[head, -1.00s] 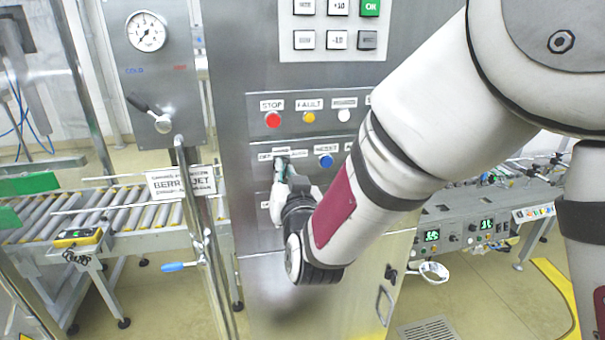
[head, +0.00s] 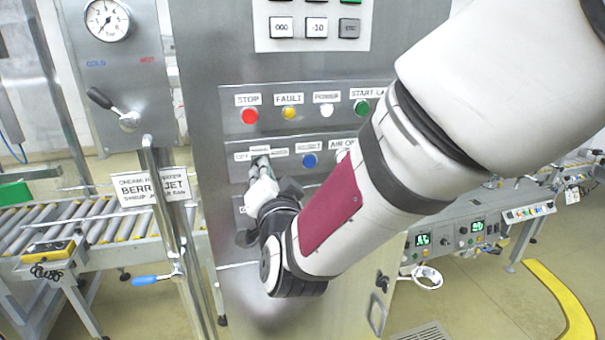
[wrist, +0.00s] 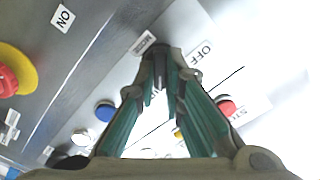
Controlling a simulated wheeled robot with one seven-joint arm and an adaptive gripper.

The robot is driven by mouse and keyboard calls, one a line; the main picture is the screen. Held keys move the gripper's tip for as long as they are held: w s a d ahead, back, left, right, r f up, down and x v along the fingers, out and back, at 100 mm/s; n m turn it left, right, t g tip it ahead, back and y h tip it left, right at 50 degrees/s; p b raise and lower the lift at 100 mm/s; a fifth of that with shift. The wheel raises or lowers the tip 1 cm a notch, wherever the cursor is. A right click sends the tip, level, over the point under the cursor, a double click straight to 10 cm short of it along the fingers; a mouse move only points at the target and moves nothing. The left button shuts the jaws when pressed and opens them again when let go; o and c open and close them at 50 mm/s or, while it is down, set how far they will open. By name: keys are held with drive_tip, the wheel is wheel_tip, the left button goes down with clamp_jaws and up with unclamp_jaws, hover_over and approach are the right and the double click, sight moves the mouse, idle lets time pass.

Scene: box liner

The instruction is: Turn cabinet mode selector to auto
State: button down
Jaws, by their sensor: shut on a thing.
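The mode selector sits on the grey cabinet (head: 215,60), in the row below the red STOP button. My gripper (head: 258,162) is at this selector and mostly hides it in the head view. In the wrist view, the two green-padded fingers of my gripper (wrist: 162,62) close together on the dark selector knob (wrist: 159,68). An OFF label (wrist: 201,53) is beside the right fingertip, and another small label is just left of the tips. The knob's pointing direction is hidden by the fingers, so I cannot tell its setting.
The blue button (head: 309,160) is close to the right of my gripper. Above are the red STOP button (head: 250,116), yellow FAULT button (head: 289,113) and green START button (head: 361,107). A lever (head: 112,105) and a pipe stand left. My forearm covers the cabinet's right side.

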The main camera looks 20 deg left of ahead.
idle(0.4)
drive_tip(key=c, duration=1.7)
unclamp_jaws()
drive_tip(key=v, duration=0.7)
drive_tip(key=shift+s+d, duration=0.15)
drive_tip(key=shift+s, duration=0.15)
